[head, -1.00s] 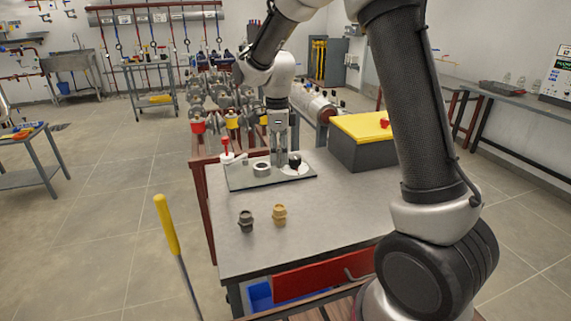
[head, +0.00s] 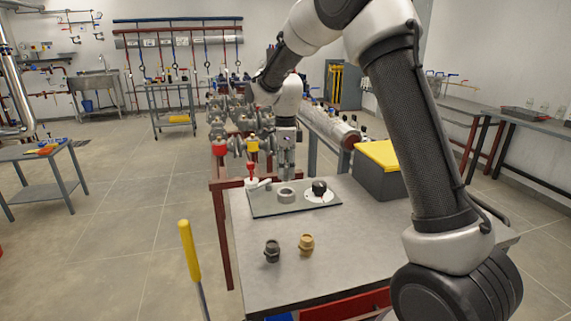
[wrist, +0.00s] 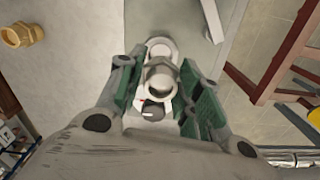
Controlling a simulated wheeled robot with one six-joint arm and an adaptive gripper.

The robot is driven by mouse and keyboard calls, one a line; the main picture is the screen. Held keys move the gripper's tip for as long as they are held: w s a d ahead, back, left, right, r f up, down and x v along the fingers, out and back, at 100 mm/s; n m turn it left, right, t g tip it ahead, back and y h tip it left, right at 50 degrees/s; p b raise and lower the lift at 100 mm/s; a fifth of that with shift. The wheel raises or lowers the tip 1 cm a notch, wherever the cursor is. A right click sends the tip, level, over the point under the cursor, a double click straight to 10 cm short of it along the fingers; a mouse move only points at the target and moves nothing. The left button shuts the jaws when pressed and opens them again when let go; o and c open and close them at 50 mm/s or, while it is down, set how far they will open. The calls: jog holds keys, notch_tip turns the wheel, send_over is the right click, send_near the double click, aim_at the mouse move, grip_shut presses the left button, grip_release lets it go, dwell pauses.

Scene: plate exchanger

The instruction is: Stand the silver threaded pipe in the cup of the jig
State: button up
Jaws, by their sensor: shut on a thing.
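My gripper (head: 287,170) is over the jig plate (head: 262,208), just above the jig's cup (head: 286,195) in the head view. In the wrist view my gripper (wrist: 157,100) has its green pads shut on the silver threaded pipe (wrist: 160,80), seen nearly end-on. A pale ring and a dark knob show around the pipe there, partly hidden by it. In the head view the fingers hide most of the pipe, and I cannot tell its exact gap to the cup.
The plate also bears a black knob (head: 319,187) on a white disc and a red-topped white piece (head: 252,176). A dark fitting (head: 272,250) and a brass fitting (head: 306,244) stand in front. A yellow-lidded box (head: 378,172) is at right. The bench front is otherwise clear.

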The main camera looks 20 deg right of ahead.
aim_at(286, 181)
jog(key=shift+f, duration=2.5)
jog(key=shift+f, duration=0.6)
jog(key=o, duration=1.1)
jog(key=shift+o, duration=0.2)
jog(key=shift+r, duration=0.1)
notch_tip(286, 181, up, 12)
jog(key=shift+f, duration=0.1)
